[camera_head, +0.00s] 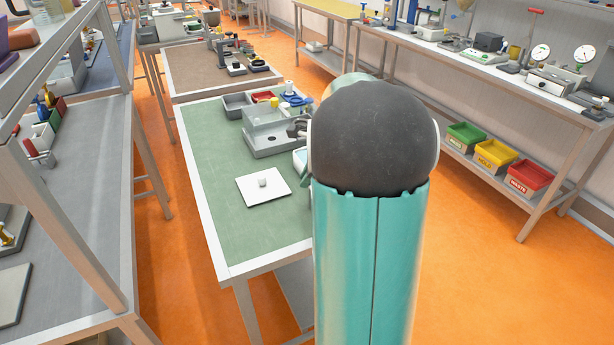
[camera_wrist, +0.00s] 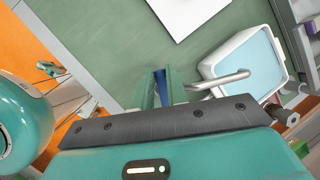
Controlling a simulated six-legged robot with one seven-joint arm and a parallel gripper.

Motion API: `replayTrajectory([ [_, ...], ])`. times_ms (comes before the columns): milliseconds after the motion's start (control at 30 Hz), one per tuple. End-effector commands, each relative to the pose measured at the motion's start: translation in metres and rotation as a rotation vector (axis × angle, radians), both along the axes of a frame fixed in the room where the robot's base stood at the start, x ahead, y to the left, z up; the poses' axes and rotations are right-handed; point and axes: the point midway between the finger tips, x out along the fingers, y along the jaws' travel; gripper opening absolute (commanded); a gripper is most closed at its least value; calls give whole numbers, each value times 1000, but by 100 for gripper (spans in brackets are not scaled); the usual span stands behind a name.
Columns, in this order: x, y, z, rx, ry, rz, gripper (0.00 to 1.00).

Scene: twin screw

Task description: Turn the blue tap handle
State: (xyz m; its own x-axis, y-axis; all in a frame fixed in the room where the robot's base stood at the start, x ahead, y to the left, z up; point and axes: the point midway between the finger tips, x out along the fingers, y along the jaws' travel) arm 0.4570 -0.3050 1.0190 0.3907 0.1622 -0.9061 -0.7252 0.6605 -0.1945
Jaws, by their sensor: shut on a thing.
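In the wrist view, the blue tap handle (camera_wrist: 163,86) shows as a narrow blue strip between the two green fingers of my gripper (camera_wrist: 160,92). The fingers are shut on it. Most of the handle is hidden by the fingers. A bent silver spout (camera_wrist: 230,79) runs from beside the fingers out over a white-rimmed tray (camera_wrist: 212,70) with a pale blue inside. In the head view, my arm hides the gripper and the handle. Only a small edge of the white-rimmed tray shows beside the arm there.
The front left of the bench is clear.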

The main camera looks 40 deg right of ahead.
Motion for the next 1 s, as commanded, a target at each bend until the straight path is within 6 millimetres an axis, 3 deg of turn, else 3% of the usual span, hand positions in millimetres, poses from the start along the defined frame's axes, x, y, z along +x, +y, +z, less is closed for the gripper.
replayTrajectory([
  [67, 0, -1, 0, -1, -1, -2, 0],
  [100, 0, -1, 0, -1, -1, -2, 18],
  [200, 0, -1, 0, -1, 0, -1, 36],
  [567, -1, -2, 4, -2, -2, 1, 36],
  [767, -12, -6, 31, -3, -5, 1, 36],
  [1000, -34, -15, 80, -5, -3, 1, 36],
])
